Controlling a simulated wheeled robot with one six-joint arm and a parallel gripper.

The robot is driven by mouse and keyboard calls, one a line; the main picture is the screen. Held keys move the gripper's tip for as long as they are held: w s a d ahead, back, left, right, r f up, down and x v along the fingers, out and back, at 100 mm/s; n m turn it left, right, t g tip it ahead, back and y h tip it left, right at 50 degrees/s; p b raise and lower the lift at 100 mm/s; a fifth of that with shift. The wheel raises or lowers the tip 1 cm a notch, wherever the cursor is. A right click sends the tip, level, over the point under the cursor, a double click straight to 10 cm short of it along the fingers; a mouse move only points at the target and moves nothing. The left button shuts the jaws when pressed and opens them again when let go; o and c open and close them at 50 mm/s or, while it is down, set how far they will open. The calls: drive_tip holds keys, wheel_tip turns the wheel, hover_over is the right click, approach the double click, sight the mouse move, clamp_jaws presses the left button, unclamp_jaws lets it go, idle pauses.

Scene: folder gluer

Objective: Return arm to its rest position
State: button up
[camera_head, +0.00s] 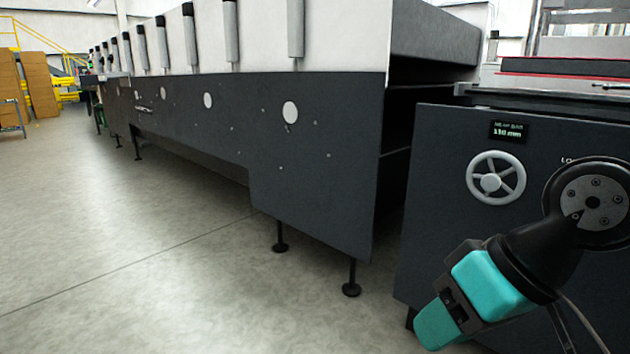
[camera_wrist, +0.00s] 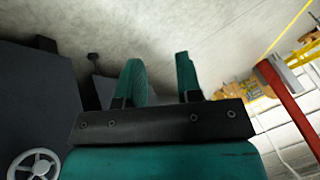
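My gripper (camera_head: 438,328) hangs at the lower right of the head view, teal and pointing down to the left, in front of the dark machine cabinet. In the wrist view its two teal fingers (camera_wrist: 160,62) stand apart with a clear gap and nothing between them. My arm's dark wrist joint shows above it at the right edge of the head view; the rest of the arm is out of the picture.
The cabinet (camera_head: 440,210) carries a grey handwheel (camera_head: 496,178) and a small lit display (camera_head: 509,131); the handwheel also shows in the wrist view (camera_wrist: 35,165). A long dark machine (camera_head: 320,170) on feet stands left of it. Open concrete floor (camera_head: 130,240) lies at the left.

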drive_tip(key=s+d+r+n+g+h+p, duration=0.1)
drive_tip(key=s+r+n+g+p, duration=0.2)
drive_tip(key=s, duration=0.4)
wheel_tip(320, 180, up, 37)
drive_tip(key=p, duration=3.6)
drive_tip(key=shift+w+m+t, duration=0.3)
drive_tip(key=shift+w+m, duration=0.1)
drive_tip(key=shift+w, duration=0.05)
drive_tip(key=shift+f, duration=0.15)
